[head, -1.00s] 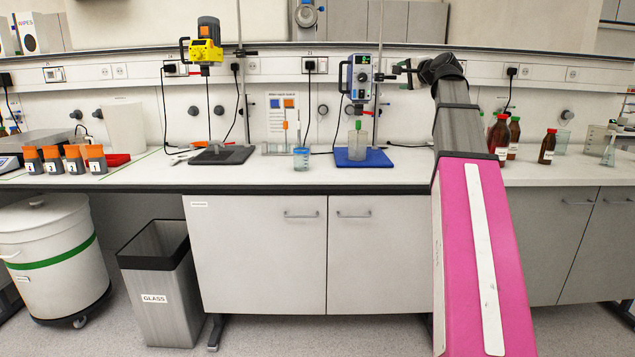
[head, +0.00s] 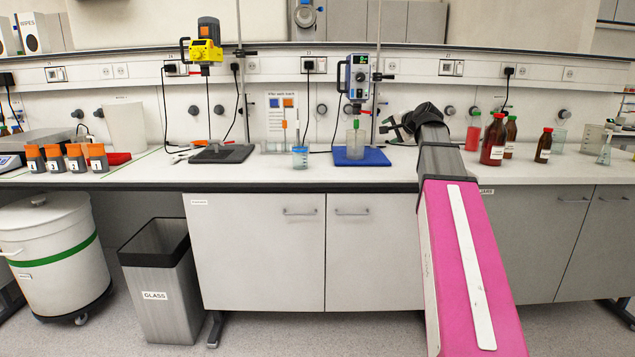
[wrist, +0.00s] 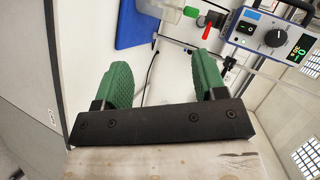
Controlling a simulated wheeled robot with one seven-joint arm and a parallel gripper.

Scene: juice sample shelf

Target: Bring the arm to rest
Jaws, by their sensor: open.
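My gripper (head: 388,131) is to the right of the blue-grey stirrer and above the back of the bench in the head view. In the wrist view its two green finger pads (wrist: 163,76) stand well apart with nothing between them. My gripper is open and empty. The exact gap to the bench and to the stirrer stand is hard to tell.
A stirrer (head: 359,78) hangs over a beaker (head: 356,143) on a blue mat (head: 377,157), left of my gripper. The stirrer also shows in the wrist view (wrist: 270,35). Brown bottles (head: 494,142) stand right of my arm. Bare bench lies in front.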

